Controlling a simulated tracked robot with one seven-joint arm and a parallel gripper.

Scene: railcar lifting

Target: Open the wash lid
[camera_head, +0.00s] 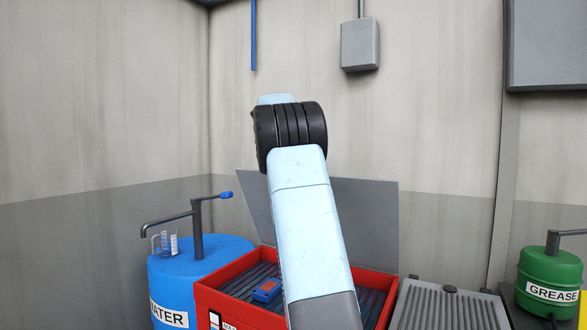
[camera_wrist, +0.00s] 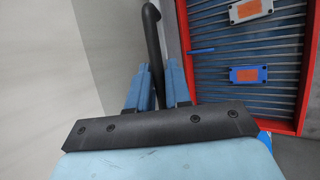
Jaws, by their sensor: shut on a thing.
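The wash lid (camera_head: 375,215) is a flat grey panel standing raised at the back of the red wash bin (camera_head: 218,302). The bin's ribbed inside is uncovered, and its red rim also shows in the wrist view (camera_wrist: 186,30). My gripper (camera_wrist: 157,82) has its blue fingers closed around a dark curved handle (camera_wrist: 151,35). Where the handle joins the lid is not clear in the wrist view. In the head view my arm hides the gripper, the handle and the middle of the lid.
A blue part with an orange patch (camera_wrist: 246,75) and a grey one (camera_wrist: 250,10) lie in the bin. A blue water barrel (camera_head: 215,262) with a tap stands left of the bin. A grey ribbed tray (camera_head: 440,305) and a green grease drum (camera_head: 548,275) stand right.

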